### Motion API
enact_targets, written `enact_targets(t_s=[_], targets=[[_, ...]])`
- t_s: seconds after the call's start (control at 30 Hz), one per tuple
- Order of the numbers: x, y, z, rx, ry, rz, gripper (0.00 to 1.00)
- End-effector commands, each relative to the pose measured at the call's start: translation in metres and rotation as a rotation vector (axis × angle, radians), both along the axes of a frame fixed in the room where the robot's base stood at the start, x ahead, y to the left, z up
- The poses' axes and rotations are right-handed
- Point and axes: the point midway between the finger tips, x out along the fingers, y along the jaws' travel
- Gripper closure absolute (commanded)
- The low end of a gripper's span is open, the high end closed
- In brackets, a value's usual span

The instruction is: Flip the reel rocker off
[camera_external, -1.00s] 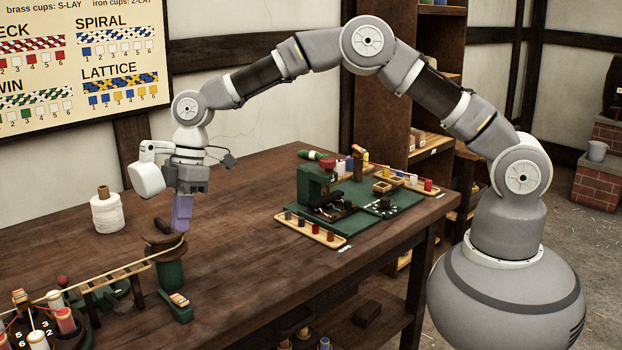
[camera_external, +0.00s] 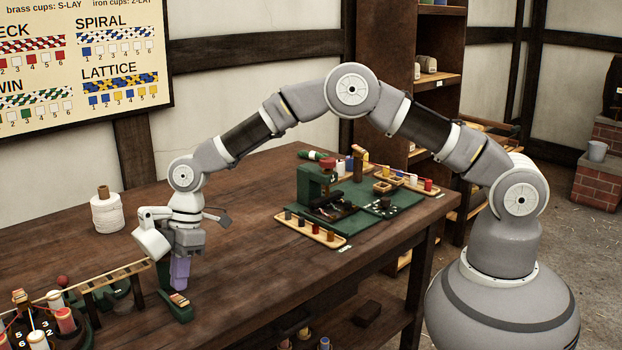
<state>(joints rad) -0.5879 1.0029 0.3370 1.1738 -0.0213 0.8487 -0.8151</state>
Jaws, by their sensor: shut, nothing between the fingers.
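The reel rocker (camera_external: 179,299) is a small cream and reddish switch on a low green block (camera_external: 182,315) near the front edge of the table. My gripper (camera_external: 180,284) points down with its purple fingers shut and empty. The fingertips are just above or behind the rocker in this view. I cannot tell if they touch it. The reel beside the rocker is mostly hidden behind my gripper; only a bit of its green stand shows. Which way the rocker is tipped is too small to tell.
A white twine spool (camera_external: 107,213) stands behind my gripper to the left. A slatted wooden rail (camera_external: 115,283) and a bobbin carrier (camera_external: 38,325) lie at left. A green board (camera_external: 365,196) with a press and trays (camera_external: 311,231) is at right. The table middle is clear.

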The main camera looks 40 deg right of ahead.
Motion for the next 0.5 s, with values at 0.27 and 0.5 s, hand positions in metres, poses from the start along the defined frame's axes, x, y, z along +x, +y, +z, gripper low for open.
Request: enact_targets(t_s=[0.27, 0.5], targets=[[-0.0041, -0.0001, -0.0177, 0.0, 0.0, 0.0, 1.0], [-0.0042, -0.0002, -0.0173, 0.0, -0.001, 0.001, 1.0]])
